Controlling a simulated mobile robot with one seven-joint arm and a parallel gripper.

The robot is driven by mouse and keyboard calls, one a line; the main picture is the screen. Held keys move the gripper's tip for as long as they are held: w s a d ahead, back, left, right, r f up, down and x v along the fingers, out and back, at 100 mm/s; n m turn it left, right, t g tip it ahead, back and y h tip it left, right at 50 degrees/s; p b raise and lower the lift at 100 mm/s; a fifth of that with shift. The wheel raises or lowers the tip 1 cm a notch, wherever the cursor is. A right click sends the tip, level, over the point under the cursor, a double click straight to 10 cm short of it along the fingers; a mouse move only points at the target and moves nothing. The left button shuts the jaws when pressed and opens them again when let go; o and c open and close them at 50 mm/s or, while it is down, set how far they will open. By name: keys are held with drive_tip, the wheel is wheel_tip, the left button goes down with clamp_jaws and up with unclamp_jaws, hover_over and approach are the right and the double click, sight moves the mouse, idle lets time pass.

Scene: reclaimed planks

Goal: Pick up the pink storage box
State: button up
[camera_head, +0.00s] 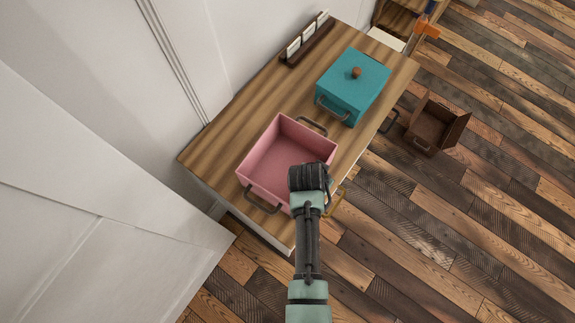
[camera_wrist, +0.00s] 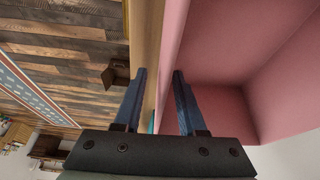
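The pink storage box (camera_head: 272,168) stands open and empty on the wooden table, with a dark handle at each end. In the wrist view its pink wall and interior (camera_wrist: 225,50) fill the right side. My gripper (camera_wrist: 158,72) is open. Its two blue-grey fingers are apart, one over the box's inside and one outside, with the box's side wall between them. I cannot tell whether either finger touches the wall. In the head view my arm covers the box's lower right side, and the fingertips are hidden.
A teal lidded box (camera_head: 352,85) stands on the table (camera_head: 225,135) beyond the pink box. A dark rack with white cards (camera_head: 306,40) lies by the wall. A brown open box (camera_head: 434,125) is at the right, over the plank floor. The wall closes off the left.

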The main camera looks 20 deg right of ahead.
drive_tip(key=shift+c, duration=0.3)
clamp_jaws()
idle(1.1)
